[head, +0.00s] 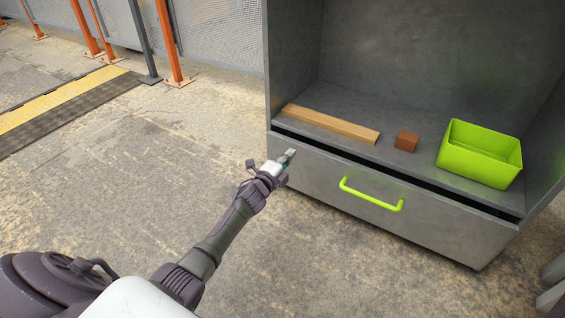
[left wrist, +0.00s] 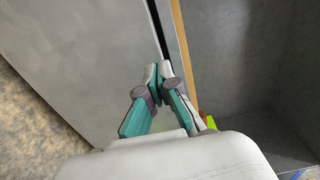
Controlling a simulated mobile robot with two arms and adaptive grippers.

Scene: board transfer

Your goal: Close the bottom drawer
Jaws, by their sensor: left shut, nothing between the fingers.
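The bottom drawer (head: 420,219) is a grey metal front with a bright green bar handle (head: 371,195). In the head view a dark gap runs along its top edge, so it stands slightly open. My left gripper (head: 290,153) is shut and empty at the drawer's upper left corner. In the left wrist view the shut fingertips (left wrist: 160,68) are close to the top edge of the drawer front (left wrist: 95,60), beside the dark gap. I cannot tell whether they touch it. My right gripper is not in view.
On the cabinet shelf above the drawer lie a wooden plank (head: 330,123), a small brown block (head: 406,141) and a green bin (head: 480,153). Orange posts (head: 170,45) and a yellow-edged ramp (head: 60,103) stand at the left. The concrete floor before the drawer is clear.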

